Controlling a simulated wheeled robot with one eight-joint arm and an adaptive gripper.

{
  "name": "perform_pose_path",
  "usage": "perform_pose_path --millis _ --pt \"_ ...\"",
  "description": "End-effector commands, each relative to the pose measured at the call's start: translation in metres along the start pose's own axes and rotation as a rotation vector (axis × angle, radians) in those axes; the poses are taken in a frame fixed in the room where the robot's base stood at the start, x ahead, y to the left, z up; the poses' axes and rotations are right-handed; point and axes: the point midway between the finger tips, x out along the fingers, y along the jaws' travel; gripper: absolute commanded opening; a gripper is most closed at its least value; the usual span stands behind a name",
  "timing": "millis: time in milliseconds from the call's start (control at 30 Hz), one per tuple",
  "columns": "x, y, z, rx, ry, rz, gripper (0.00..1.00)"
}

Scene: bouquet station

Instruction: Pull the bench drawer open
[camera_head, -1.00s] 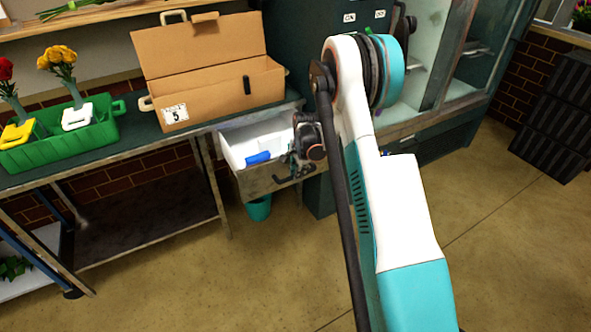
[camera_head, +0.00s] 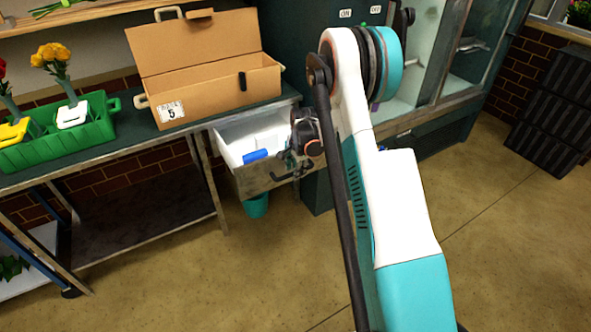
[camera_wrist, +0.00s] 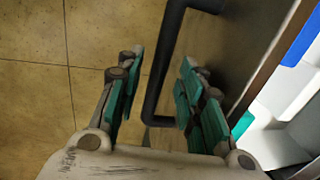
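The bench drawer (camera_head: 283,172) stands pulled out below the bench's right end. Its white inside and a blue item (camera_head: 255,155) show from above. The dark bar handle (camera_wrist: 157,85) on the drawer front runs between my gripper's (camera_wrist: 158,92) two fingers in the wrist view. The fingers are apart, with a clear gap between the left finger and the bar. The right finger is close to the bar and the drawer front; I cannot tell whether it touches. In the head view my gripper (camera_head: 293,163) is small, dark and partly hidden at the drawer front.
The bench (camera_head: 150,148) carries an open cardboard box (camera_head: 210,95) and a green tote (camera_head: 95,130) with flowers. A teal bin (camera_head: 256,206) stands under the drawer. A glass-door cabinet (camera_head: 420,95) is at the right, with black crates (camera_head: 548,110) beyond. The floor in front is clear.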

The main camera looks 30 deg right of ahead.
Motion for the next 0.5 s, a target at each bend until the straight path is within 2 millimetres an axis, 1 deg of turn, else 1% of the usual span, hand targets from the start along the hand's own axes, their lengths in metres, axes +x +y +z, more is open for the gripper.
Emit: perform_pose_path --millis 167,400,500 --pt "-0.026 0.001 0.0 0.0 0.0 0.0 0.35" --pt "-0.073 0.001 0.0 0.0 0.0 0.0 0.35" --pt "-0.09 0.001 0.0 0.0 0.0 0.0 0.35"
